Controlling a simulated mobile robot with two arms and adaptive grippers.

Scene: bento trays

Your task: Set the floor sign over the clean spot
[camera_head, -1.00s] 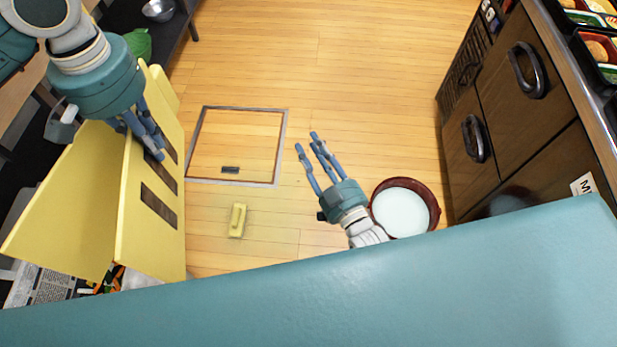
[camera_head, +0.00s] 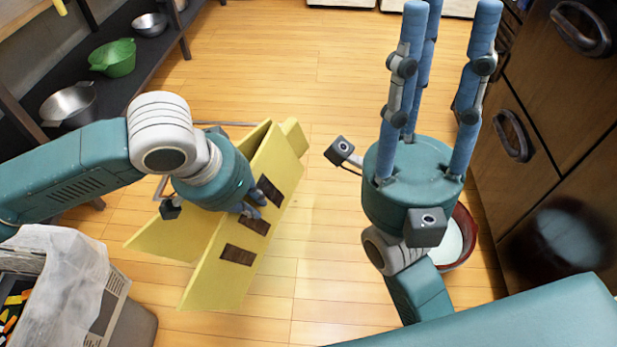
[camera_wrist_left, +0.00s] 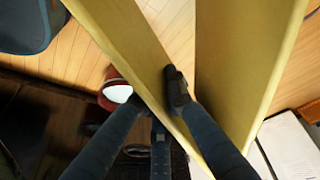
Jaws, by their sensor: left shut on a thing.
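The yellow folding floor sign (camera_head: 258,242) stands out over the floor in the head view, tilted, its two panels spread and dark slots on one side. My left gripper (camera_head: 252,207) is shut on its upper part; in the wrist view, the fingers (camera_wrist_left: 176,88) grip a sign panel (camera_wrist_left: 232,60). Whether the sign's lower edges touch the floor is unclear. A slightly paler floor patch (camera_head: 312,195) lies right of the sign; I cannot tell whether it is the clean spot. My right gripper (camera_head: 448,12) is open and empty, fingers pointing up the picture.
A reddish bucket (camera_head: 468,222) with pale liquid stands behind my right arm. A shelf with bowls and a green colander (camera_head: 115,58) is left; a bin (camera_head: 138,325) is lower left. Dark cabinets line the right.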

